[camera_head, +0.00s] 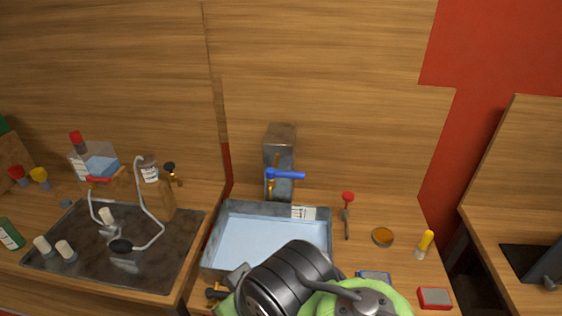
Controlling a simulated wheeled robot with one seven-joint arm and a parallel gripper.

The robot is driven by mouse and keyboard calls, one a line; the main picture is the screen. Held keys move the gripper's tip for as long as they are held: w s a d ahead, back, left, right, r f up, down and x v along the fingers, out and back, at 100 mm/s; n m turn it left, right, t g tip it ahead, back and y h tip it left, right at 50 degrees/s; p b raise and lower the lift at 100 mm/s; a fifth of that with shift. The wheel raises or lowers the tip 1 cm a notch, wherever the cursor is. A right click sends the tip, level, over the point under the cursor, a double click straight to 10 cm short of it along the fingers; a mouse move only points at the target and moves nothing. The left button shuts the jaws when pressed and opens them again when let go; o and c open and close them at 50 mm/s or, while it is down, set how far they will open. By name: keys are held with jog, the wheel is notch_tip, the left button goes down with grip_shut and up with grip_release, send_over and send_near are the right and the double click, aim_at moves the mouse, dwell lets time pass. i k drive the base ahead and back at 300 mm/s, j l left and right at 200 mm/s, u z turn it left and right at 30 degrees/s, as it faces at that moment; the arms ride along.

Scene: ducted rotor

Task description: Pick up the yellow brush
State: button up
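A yellow-handled item (425,243) with a pale lower end, which looks like the yellow brush, stands slightly tilted at the right end of the wooden counter. Nothing touches it. Another yellow-topped item (40,177) is at the far left beside a red one; it is too small to tell what it is. My arm, with dark and green links, fills the bottom middle, left of the yellow brush and nearer to me. My gripper's fingers cannot be made out.
A pale blue sink basin (262,240) with a blue-handled tap (285,174) is left of the brush. A dark hob-like surface (75,255) holds several items at left.

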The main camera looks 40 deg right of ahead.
aim_at(419, 253)
jog(key=k+l+z, duration=0.15)
jog(key=z, duration=2.55)
